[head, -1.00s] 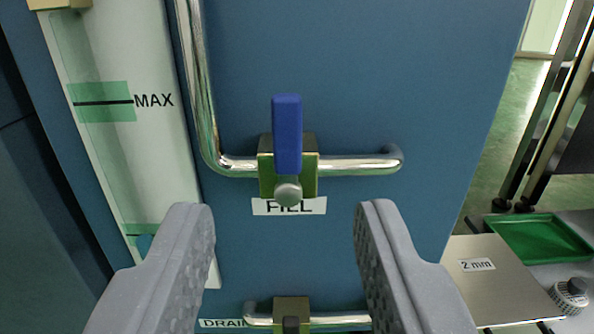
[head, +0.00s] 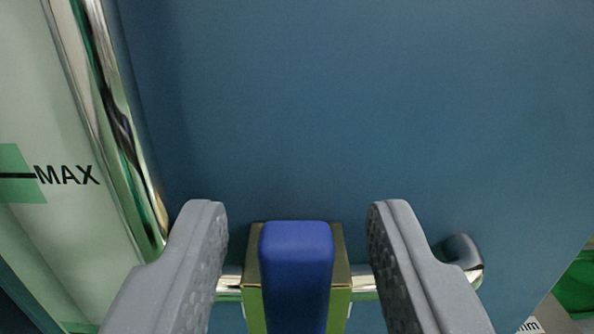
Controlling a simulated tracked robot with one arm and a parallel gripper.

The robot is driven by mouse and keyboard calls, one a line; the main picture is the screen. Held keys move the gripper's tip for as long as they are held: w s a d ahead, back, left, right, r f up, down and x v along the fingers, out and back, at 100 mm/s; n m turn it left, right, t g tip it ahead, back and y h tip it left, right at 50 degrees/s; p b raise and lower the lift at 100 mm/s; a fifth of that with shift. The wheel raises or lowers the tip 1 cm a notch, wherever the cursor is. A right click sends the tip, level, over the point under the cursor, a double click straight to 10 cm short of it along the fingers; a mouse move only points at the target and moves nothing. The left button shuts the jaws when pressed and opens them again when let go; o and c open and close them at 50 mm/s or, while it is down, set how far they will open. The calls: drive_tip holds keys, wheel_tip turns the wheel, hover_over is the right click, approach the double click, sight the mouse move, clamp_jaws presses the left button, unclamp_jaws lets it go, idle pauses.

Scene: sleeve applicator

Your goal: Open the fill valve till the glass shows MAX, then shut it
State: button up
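The fill valve's blue lever (head: 296,275) stands in front of its brass body (head: 252,300) on the chrome pipe (head: 365,283). My gripper (head: 298,215) is open, one grey finger on each side of the lever, with a gap on both sides. The lever's lower end is cut off by the picture's bottom edge. The sight glass (head: 40,255) is at the left, with a green band and black line (head: 20,175) beside the word MAX. No liquid level can be made out in the part that shows. The FILL label is out of view.
A thick chrome pipe (head: 120,140) runs down between the glass and the valve. The blue panel (head: 330,110) behind is flat and bare above the valve. Part of a green tray (head: 578,290) shows at the lower right.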

drive_tip(key=shift+w, duration=0.7)
